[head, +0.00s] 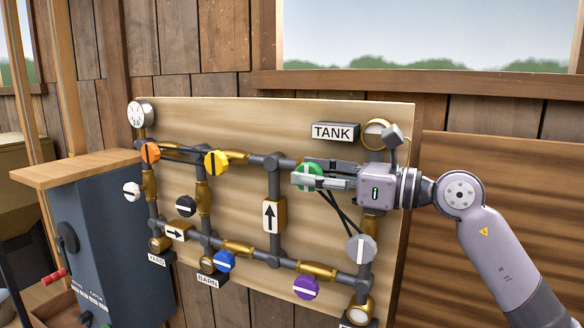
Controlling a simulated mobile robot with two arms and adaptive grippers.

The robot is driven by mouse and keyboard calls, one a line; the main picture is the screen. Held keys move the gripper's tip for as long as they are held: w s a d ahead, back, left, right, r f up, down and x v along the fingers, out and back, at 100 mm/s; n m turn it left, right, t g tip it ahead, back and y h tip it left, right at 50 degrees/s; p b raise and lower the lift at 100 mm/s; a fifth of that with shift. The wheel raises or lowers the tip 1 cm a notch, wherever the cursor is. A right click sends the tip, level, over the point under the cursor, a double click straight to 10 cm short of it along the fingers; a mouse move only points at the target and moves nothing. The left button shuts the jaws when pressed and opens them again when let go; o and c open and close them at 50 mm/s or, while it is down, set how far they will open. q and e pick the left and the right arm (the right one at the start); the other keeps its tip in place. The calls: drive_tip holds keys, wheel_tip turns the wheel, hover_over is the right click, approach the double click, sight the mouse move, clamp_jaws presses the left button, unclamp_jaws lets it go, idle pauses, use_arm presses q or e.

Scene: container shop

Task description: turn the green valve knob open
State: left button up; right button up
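The green valve knob (309,170) sits on the pipework at the upper right of the board, below the TANK label. It is partly hidden by my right gripper (298,172), which comes in from the right. The two fingers are apart, one above the other, with green showing between and around them. I cannot tell whether either finger touches the knob. The direction of the knob's stripe is hard to read behind the fingers. My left gripper is out of view.
Other knobs on the board are orange (150,153), yellow (216,162), black (186,205), blue (224,262), purple (306,287) and grey (361,249). A gauge (141,113) is at top left. A dark cabinet (112,250) stands at left.

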drive_tip(key=shift+w+a, duration=0.25)
drive_tip(key=shift+a, duration=0.25)
drive_tip(key=shift+s+d, duration=0.1)
drive_tip(key=shift+d, duration=0.05)
drive_tip(key=shift+c, duration=0.6)
clamp_jaws()
